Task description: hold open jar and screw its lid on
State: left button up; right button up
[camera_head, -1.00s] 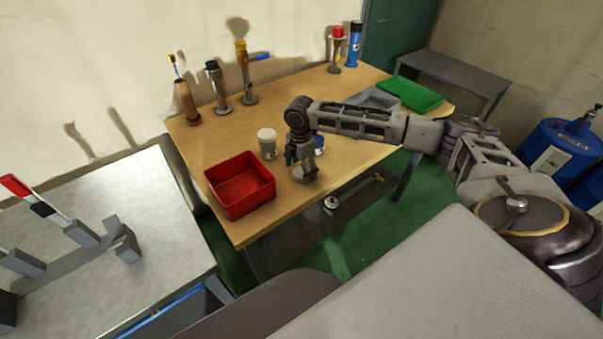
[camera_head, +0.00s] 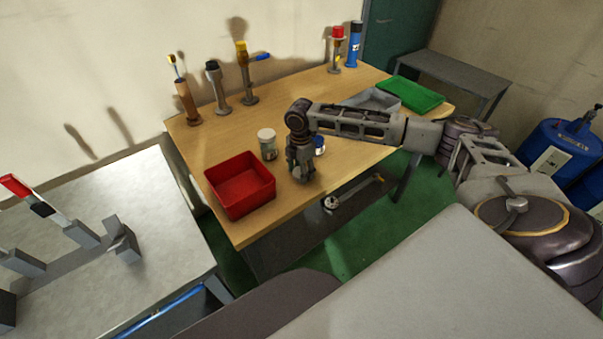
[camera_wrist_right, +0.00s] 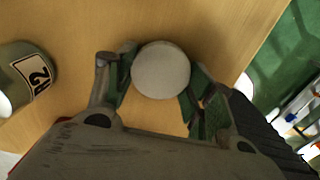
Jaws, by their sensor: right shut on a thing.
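My right gripper (camera_head: 302,172) points down at the wooden table near its front edge. In the right wrist view its fingers (camera_wrist_right: 160,80) are closed on both sides of a white round lid (camera_wrist_right: 160,70), seen from above. The lid seems to be at or close to the tabletop; the gap is not clear. A jar (camera_head: 268,149) with a pale top stands upright left of the gripper, apart from it. In the right wrist view a greenish-grey jar with a black-and-white label (camera_wrist_right: 35,78) shows at the left edge. My left gripper is not in view.
A red bin (camera_head: 240,184) stands left of the gripper at the front edge. A blue-and-white item (camera_head: 319,144) is partly hidden behind the gripper. A grey tray (camera_head: 373,101) and a green tray (camera_head: 410,95) lie to the right. Several upright tools line the back.

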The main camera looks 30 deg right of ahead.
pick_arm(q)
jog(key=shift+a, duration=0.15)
pick_arm(e)
jog(key=shift+r, duration=0.75)
notch_tip(320, 180, up, 7)
jog(key=shift+f, duration=0.1)
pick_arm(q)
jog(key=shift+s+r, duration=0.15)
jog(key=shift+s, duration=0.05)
pick_arm(e)
jog(key=shift+r, duration=0.9)
